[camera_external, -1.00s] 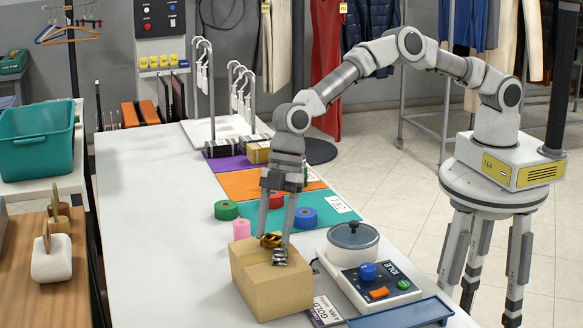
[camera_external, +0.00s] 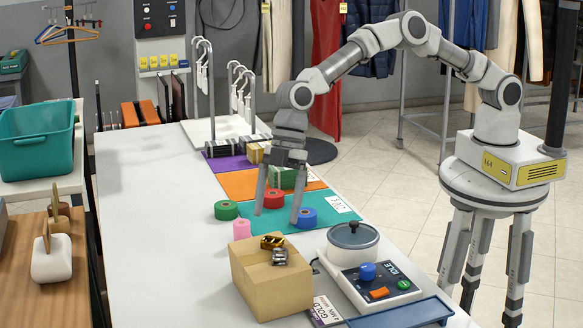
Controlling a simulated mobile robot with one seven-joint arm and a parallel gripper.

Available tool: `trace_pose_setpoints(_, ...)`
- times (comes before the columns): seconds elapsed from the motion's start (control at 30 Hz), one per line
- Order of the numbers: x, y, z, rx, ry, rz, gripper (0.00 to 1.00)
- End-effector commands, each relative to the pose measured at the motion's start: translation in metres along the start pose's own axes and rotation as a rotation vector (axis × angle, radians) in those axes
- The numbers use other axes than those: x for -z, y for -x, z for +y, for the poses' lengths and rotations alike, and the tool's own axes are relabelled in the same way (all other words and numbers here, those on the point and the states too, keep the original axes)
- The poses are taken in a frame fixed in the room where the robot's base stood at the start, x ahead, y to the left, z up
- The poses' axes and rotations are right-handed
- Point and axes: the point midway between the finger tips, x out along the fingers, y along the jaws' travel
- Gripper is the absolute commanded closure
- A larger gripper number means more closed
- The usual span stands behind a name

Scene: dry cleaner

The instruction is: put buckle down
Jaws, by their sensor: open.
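Two buckles lie on top of a cardboard box (camera_external: 262,285) on the white table: a gold buckle (camera_external: 271,242) and, just in front of it, a silver buckle (camera_external: 279,257). My gripper (camera_external: 277,220) is open and empty, raised above and behind the box. Its fingers point down, apart from both buckles, and in the picture they overlap the teal mat. Whether the buckles touch each other is hard to tell.
A green spool (camera_external: 226,210), red spool (camera_external: 273,199), blue spool (camera_external: 304,217) and pink cylinder (camera_external: 236,235) stand behind the box. A pot-topped device (camera_external: 374,272) and blue tray (camera_external: 405,314) are to its right. The table (camera_external: 160,230) is clear on the left.

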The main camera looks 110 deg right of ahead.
Motion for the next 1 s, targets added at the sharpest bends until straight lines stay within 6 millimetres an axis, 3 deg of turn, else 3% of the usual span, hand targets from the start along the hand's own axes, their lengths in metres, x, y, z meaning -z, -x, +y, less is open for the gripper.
trace_pose_setpoints(0.1,0.0,0.028,0.001,-0.003,0.001,0.002,0.14)
trace_pose_setpoints(0.3,0.001,0.063,0.0,-0.001,0.0,0.002,0.14)
trace_pose_setpoints(0.67,0.0,0.083,-0.001,-0.001,0.0,0.0,0.14)
trace_pose_setpoints(0.77,0.0,0.097,-0.005,-0.014,-0.003,-0.005,0.14)
trace_pose_setpoints(0.87,-0.004,0.125,-0.015,-0.041,-0.016,-0.015,0.14)
trace_pose_setpoints(1.0,-0.019,0.177,-0.035,-0.094,-0.055,-0.036,0.14)
